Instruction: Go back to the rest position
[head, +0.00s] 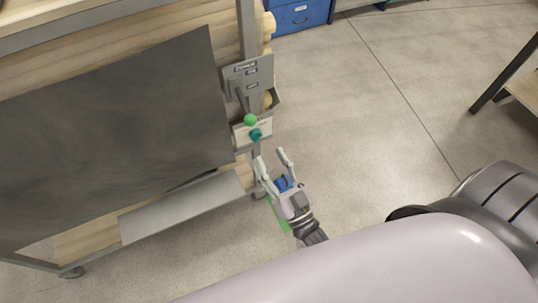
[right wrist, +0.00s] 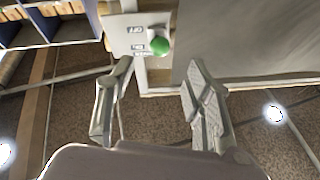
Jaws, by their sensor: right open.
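My right gripper (head: 270,156) is open, with nothing between its fingers. It is just below and in front of a small pale control box (head: 240,134) on the post of a metal frame. The box carries a green button (head: 250,119) and a teal knob (head: 256,134). In the right wrist view the open fingers (right wrist: 160,66) point toward the pale box (right wrist: 122,33) and its green button (right wrist: 159,46), with a gap in front. I cannot tell the exact distance. My left gripper is not in view.
A grey plate with a lever (head: 247,75) is fixed above the box. The frame holds logs and a large dark sheet (head: 110,135). Blue drawers (head: 302,14) stand at the back, and a table (head: 525,88) at the right. The floor (head: 400,90) between is clear.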

